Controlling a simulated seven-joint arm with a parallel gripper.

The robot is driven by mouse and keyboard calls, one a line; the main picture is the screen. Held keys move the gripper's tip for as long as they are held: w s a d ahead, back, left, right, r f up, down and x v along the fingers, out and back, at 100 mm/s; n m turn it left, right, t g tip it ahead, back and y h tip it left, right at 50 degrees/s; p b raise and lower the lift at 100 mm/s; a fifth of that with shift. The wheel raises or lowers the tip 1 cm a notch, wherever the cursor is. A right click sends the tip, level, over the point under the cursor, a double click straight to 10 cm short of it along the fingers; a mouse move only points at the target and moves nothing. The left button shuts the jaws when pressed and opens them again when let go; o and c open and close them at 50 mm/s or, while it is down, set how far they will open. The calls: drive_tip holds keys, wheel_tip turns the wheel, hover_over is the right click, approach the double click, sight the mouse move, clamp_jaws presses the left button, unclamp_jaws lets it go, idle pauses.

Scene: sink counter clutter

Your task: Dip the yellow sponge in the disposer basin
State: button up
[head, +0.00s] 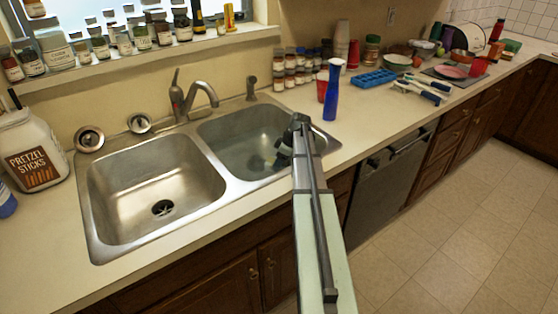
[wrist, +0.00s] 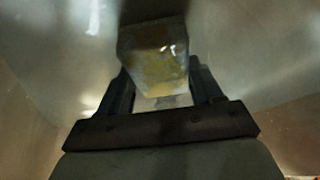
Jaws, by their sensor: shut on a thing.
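My gripper (wrist: 158,66) is shut on a dull yellow, block-shaped thing that looks like the yellow sponge (wrist: 152,58). It sits between the two dark fingers in the wrist view, with a pale, shiny face. In the head view my gripper (head: 277,154) reaches down inside the right sink basin (head: 230,130), and the sponge is mostly hidden or too small to make out. The right basin has a greyish, cloudy look; I cannot tell its drain. The left sink basin (head: 130,185) is empty, with a dark drain (head: 162,208) showing. Neither basin is clearly marked as the disposer.
A faucet (head: 192,97) stands behind the basins, and a divider (head: 208,160) separates them. Spice jars (head: 290,68) line the back. A pretzel jar (head: 32,150) stands at left.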

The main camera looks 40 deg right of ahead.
drive_tip(key=shift+s, duration=0.1)
idle(0.3)
drive_tip(key=shift+s+a, duration=0.25)
drive_tip(key=shift+s, duration=0.2)
drive_tip(key=shift+w+d, duration=0.1)
drive_tip(key=shift+w, duration=0.05)
drive_tip(key=shift+w+d, duration=0.15)
drive_tip(key=shift+w, duration=0.25)
drive_tip(key=shift+s, duration=0.15)
idle(0.4)
drive_tip(key=shift+s+a, duration=0.25)
drive_tip(key=shift+s, duration=0.15)
wheel_tip(320, 180, up, 19)
idle(1.9)
idle(1.1)
